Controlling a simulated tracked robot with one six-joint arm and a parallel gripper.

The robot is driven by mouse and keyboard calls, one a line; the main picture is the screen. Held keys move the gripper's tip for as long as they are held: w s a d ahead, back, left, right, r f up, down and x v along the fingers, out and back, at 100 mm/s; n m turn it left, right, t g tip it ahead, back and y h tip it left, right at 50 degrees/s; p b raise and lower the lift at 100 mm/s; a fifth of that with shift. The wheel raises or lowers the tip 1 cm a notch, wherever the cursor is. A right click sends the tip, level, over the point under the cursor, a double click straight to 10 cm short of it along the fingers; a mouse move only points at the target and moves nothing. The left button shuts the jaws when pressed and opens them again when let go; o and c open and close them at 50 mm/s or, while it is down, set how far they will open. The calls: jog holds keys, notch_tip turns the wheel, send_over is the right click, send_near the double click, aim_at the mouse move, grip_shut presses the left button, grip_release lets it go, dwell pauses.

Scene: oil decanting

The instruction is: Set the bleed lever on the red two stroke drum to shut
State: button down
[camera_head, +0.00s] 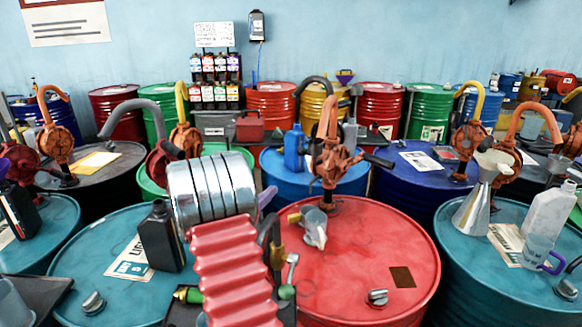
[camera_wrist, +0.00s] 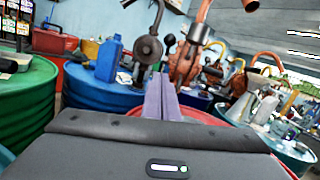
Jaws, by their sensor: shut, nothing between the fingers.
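The red drum (camera_head: 350,262) stands in the middle front of the head view. A rust-orange hand pump (camera_head: 330,160) rises from its back edge. A small brass-coloured piece (camera_head: 294,218) and a grey jug-like part (camera_head: 314,228) sit on its top below the pump. I cannot tell which part is the bleed lever or how it is set. My gripper's purple fingers (camera_wrist: 160,97) are shut and empty in the wrist view, pointing away over the red drum's rim (camera_wrist: 205,116). In the head view a little purple of my gripper (camera_head: 266,197) shows; my arm hides the rest and the drum's left side.
Teal drums flank it: the left one (camera_head: 110,295) carries a black bottle (camera_head: 159,238); the right one (camera_head: 480,285) carries a metal funnel can (camera_head: 482,195) and a white jug (camera_head: 548,215). A blue drum (camera_head: 345,185) with a blue bottle (camera_head: 294,150) stands close behind.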

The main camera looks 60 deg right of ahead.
jog(key=shift+s+d+f+m+g, duration=0.15)
jog(key=shift+s+m+g, duration=0.15)
jog(key=shift+s+g, duration=0.35)
jog(key=s+d+r, duration=0.1)
jog(key=d+r, duration=0.4)
jog(key=d, duration=0.7)
jog(key=shift+s+r, duration=0.2)
jog(key=shift+s, duration=0.05)
jog(key=shift+a+t, duration=0.1)
jog(key=shift+t, duration=0.15)
